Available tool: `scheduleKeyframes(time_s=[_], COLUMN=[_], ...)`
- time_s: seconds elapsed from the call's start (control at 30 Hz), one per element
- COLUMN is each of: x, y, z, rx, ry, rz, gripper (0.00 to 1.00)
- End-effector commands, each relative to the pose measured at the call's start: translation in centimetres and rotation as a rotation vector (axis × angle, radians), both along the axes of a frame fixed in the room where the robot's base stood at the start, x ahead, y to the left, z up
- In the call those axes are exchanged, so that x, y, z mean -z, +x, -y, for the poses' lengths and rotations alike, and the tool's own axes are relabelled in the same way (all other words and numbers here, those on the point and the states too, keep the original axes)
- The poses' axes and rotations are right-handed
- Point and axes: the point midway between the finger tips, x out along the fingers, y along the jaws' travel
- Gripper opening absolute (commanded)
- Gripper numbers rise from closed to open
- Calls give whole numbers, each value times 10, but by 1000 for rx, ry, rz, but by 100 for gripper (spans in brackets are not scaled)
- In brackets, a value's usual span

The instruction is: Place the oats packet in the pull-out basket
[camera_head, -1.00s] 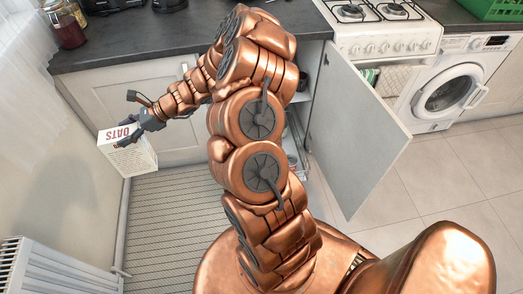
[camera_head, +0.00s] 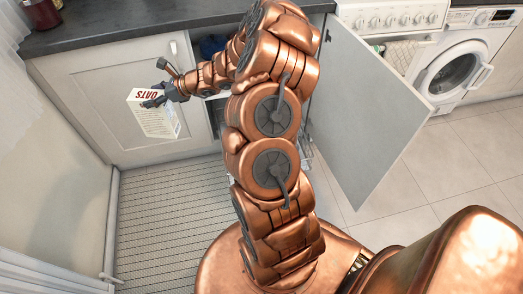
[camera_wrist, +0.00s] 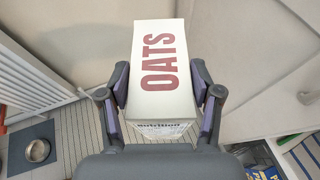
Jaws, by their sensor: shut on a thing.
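The oats packet (camera_head: 155,120) is a white box with red "OATS" lettering. My gripper (camera_head: 153,100) is shut on it and holds it in the air in front of the closed cabinet door at the left. In the wrist view the packet (camera_wrist: 158,70) sits between both fingers of my gripper (camera_wrist: 160,103). The pull-out basket (camera_head: 305,150) shows only as a bit of wire behind my arm, by the open cabinet; most of it is hidden.
The open cabinet door (camera_head: 365,115) juts into the room at the right. A washer (camera_head: 455,72) and a stove (camera_head: 392,18) stand beyond it. A striped mat (camera_head: 165,220) covers the floor at the left. A metal bowl (camera_wrist: 37,150) is on the floor.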

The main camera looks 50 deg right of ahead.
Motion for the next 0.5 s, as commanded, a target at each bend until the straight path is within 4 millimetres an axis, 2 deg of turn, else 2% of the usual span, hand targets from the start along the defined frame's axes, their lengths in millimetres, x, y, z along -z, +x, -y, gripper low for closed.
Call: scheduleKeyframes(time_s=[0.03, 0.5], x=[17, 96], y=[1, 3], z=[11, 106], rx=[30, 289], ry=[1, 2], rz=[1, 1], gripper=[0, 0])
